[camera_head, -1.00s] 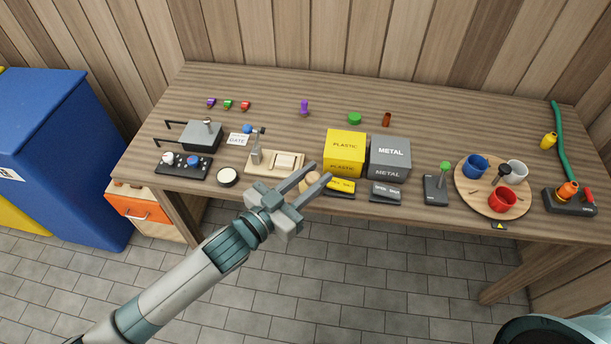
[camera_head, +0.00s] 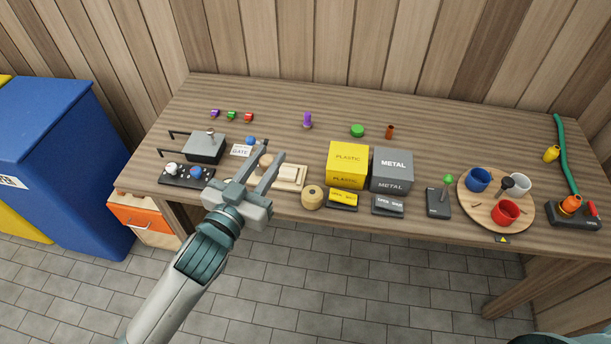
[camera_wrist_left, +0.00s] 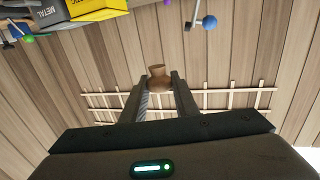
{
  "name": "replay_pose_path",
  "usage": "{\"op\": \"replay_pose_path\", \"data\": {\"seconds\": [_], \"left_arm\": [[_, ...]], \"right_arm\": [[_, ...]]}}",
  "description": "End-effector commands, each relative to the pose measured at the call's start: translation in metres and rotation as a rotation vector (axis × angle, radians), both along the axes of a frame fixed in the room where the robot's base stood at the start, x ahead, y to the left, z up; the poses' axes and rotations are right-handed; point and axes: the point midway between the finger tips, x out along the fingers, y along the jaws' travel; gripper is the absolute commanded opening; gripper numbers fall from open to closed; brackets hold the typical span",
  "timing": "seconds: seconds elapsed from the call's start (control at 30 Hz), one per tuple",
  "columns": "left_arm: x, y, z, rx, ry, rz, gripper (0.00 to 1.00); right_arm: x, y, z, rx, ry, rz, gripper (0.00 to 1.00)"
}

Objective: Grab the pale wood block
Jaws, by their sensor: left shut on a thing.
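My left gripper (camera_head: 270,163) is shut on a tan, rounded wooden piece (camera_head: 264,159), held over the front left of the bench. In the left wrist view the piece (camera_wrist_left: 159,77) looks brown and narrow-necked, between the fingertips. I cannot tell from its shape whether it is the pale wood block. A cream block-like part (camera_head: 290,173) sits on a pale wooden board (camera_head: 292,185), just right of the fingers. The board's left part is hidden behind my gripper.
A tan wooden cylinder (camera_head: 312,198) stands at the front edge. Yellow PLASTIC (camera_head: 347,165) and grey METAL (camera_head: 391,170) boxes stand right of it. A round wooden tray (camera_head: 480,211) holds several cups. The bench's back middle is mostly clear.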

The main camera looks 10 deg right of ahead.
Motion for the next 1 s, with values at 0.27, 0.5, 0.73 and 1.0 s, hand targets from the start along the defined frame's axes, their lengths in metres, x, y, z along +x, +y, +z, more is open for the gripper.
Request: {"op": "replay_pose_path", "data": {"seconds": [0.27, 0.5, 0.73, 1.0], "left_arm": [[0.004, 0.127, 0.031, -0.005, 0.02, 0.363, 0.06], [-0.007, 0.187, 0.038, 0.0, 0.037, 0.526, 0.06], [-0.009, 0.194, 0.039, 0.001, 0.039, 0.548, 0.06], [-0.009, 0.194, 0.039, 0.001, 0.039, 0.546, 0.06]], "right_arm": [[0.001, 0.0, 0.0, -0.001, -0.001, 0.0, 0.31], [0.001, 0.0, 0.0, 0.0, -0.001, 0.001, 0.31], [0.0, 0.0, 0.0, 0.0, 0.0, 0.001, 0.31], [-0.001, 0.0, 0.0, 0.0, 0.001, 0.001, 0.31]]}}
